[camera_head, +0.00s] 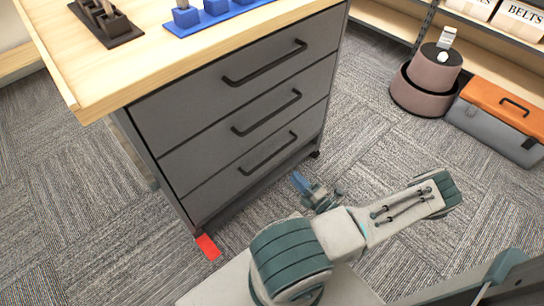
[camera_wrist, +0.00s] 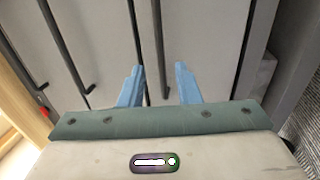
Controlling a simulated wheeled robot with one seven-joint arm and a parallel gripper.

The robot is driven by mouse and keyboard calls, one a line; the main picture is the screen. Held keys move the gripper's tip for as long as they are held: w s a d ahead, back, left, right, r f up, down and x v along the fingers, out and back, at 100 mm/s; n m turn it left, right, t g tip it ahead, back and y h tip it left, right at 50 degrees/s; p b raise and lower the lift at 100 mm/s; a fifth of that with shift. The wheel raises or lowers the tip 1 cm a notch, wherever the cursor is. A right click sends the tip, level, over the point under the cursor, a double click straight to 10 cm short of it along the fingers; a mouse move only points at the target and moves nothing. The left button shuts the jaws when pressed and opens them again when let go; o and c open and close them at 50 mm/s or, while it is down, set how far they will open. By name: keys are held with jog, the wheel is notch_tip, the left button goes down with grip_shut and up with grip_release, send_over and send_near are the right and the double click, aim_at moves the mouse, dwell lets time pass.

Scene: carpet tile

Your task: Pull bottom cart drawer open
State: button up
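The grey cart has three stacked drawers with dark bar handles. The bottom drawer (camera_head: 215,200) looks shut, its front in line with the ones above. Its handle (camera_head: 268,155) is bare in the head view. My gripper (camera_head: 303,184) is low in front of the cart's right part, with blue fingers open and empty. In the wrist view the fingers (camera_wrist: 158,85) point at the drawer fronts, and the bottom handle (camera_wrist: 160,45) shows between them, running up the picture. The fingers do not appear to touch it; the exact gap is hard to judge.
The cart's wooden top (camera_head: 110,75) bears a blue rack (camera_head: 215,22) and a dark holder. Carpet in front is clear.

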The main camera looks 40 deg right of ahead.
aim_at(274, 155)
jog(key=b+x, duration=0.2)
jog(key=x, duration=1)
jog(key=shift+w+r, duration=0.1)
jog(key=shift+w, duration=0.1)
grip_shut()
